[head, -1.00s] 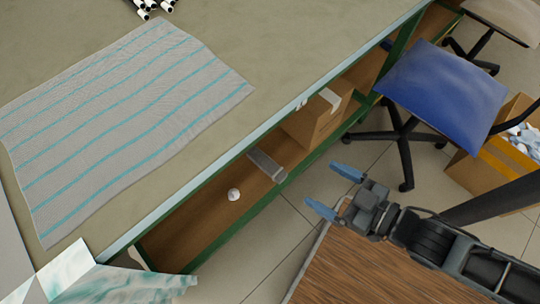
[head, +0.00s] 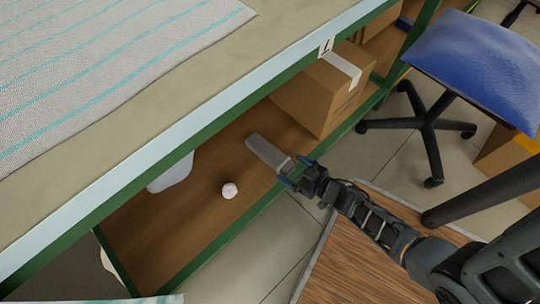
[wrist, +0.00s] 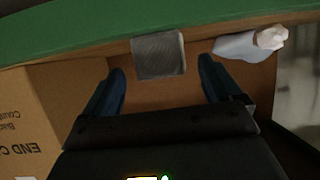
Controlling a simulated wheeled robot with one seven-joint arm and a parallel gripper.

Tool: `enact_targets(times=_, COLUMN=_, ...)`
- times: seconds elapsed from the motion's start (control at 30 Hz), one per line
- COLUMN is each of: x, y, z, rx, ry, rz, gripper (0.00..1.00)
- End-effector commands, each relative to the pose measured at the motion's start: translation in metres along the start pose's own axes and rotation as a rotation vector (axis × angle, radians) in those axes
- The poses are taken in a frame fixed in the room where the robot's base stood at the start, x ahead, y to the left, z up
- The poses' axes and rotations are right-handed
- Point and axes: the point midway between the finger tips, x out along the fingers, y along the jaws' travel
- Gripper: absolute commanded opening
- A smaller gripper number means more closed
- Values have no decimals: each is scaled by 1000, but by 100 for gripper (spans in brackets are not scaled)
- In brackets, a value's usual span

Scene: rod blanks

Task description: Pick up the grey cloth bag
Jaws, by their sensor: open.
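The grey cloth bag (head: 264,149) lies on the brown lower shelf under the workbench, between a cardboard box and a small white lump. In the wrist view the bag (wrist: 158,52) shows a woven surface, ahead of and roughly centred between my fingers. My gripper (head: 294,171) is open and empty at the shelf's front edge, close to the bag's near end. In the wrist view my gripper (wrist: 161,67) has one finger on each side, with the bag beyond the tips. I cannot tell whether they touch it.
The cardboard box (head: 318,94) stands right of the bag. The white lump (head: 229,190) and a pale object (head: 171,174) lie to its left. The green frame and bench top (head: 190,103) overhang the shelf. A blue chair (head: 470,65) stands at right.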

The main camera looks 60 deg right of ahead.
Motion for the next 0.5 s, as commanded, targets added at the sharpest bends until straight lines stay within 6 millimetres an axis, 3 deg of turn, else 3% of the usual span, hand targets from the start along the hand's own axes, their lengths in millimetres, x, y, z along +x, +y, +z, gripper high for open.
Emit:
enact_targets(times=0.3, x=41, y=-1, z=-6, rx=-1, ry=2, rz=1, gripper=92)
enact_targets(times=0.5, x=56, y=-1, z=-7, rx=-1, ry=-1, rz=1, gripper=92)
